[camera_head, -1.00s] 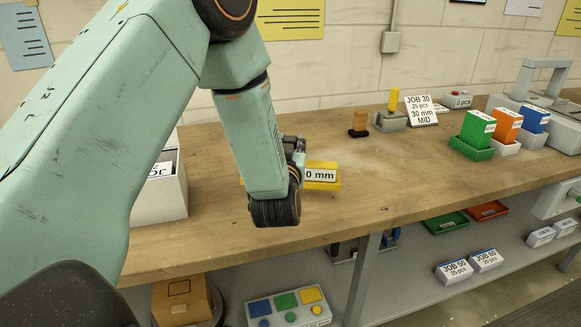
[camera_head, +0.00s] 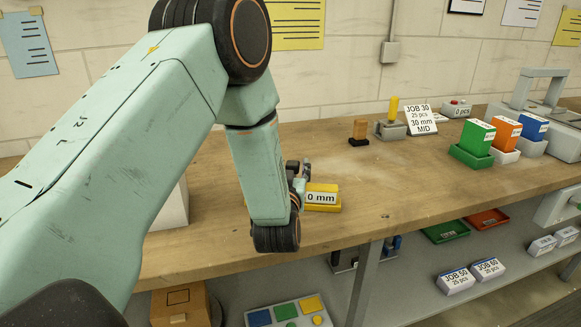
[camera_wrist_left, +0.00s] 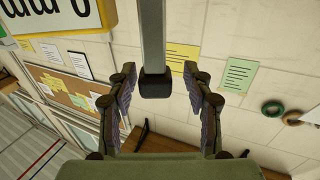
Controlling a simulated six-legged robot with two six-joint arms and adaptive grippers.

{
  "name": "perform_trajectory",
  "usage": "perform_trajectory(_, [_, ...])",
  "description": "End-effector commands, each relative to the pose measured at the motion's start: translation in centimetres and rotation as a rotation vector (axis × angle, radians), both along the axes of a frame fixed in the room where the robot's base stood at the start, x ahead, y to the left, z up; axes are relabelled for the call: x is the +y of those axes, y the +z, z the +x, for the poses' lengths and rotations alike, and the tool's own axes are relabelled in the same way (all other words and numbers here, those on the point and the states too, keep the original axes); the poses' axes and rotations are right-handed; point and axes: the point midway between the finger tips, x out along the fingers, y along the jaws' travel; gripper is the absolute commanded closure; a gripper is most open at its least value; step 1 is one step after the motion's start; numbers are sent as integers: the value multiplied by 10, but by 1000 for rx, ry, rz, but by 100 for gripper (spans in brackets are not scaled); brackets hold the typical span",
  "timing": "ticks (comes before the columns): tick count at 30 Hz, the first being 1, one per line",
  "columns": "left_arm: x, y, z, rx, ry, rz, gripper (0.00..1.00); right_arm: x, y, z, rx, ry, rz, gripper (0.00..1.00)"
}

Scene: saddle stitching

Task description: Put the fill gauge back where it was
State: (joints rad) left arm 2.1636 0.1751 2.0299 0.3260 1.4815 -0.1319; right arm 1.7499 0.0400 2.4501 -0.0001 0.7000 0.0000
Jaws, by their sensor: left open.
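My left gripper (camera_head: 302,172) is by the left end of a yellow block with a white label ending in "0 mm" (camera_head: 322,197), near the front of the bench. In the left wrist view the gripper (camera_wrist_left: 166,88) is open. A grey bar with a black end (camera_wrist_left: 153,45), possibly the fill gauge, shows between its fingers, with gaps on both sides. The yellow labelled block (camera_wrist_left: 60,15) is upside down at the top left there. I cannot tell whether bar and block are joined. My right gripper is not in view.
The wooden bench (camera_head: 400,185) is clear right of the yellow block. Behind are a brown block on a black base (camera_head: 359,132), a yellow-handled grey stand (camera_head: 392,128) and a JOB 30 sign (camera_head: 420,119). Green (camera_head: 475,140), orange (camera_head: 505,138) and blue (camera_head: 533,128) boxes stand right.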

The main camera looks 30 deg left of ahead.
Motion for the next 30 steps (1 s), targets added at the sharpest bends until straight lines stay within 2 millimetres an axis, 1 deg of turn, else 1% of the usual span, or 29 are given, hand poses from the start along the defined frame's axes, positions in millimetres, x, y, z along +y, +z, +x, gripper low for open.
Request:
perform_trajectory(5, [0,0,0,0,0,0,49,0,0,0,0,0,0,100])
perform_trajectory(8, [-3,0,-5,1,-1,0,49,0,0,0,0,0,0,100])
perform_trajectory(11, [-10,0,-17,3,-3,1,49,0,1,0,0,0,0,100])
perform_trajectory(18, [-33,0,-62,5,-5,4,49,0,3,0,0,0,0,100])
perform_trajectory(21, [-42,-1,-78,4,-6,4,49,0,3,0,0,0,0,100])
perform_trajectory(24, [-47,0,-90,3,-4,3,49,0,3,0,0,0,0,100])
perform_trajectory(30, [-54,0,-104,1,-1,0,49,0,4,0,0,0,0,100])
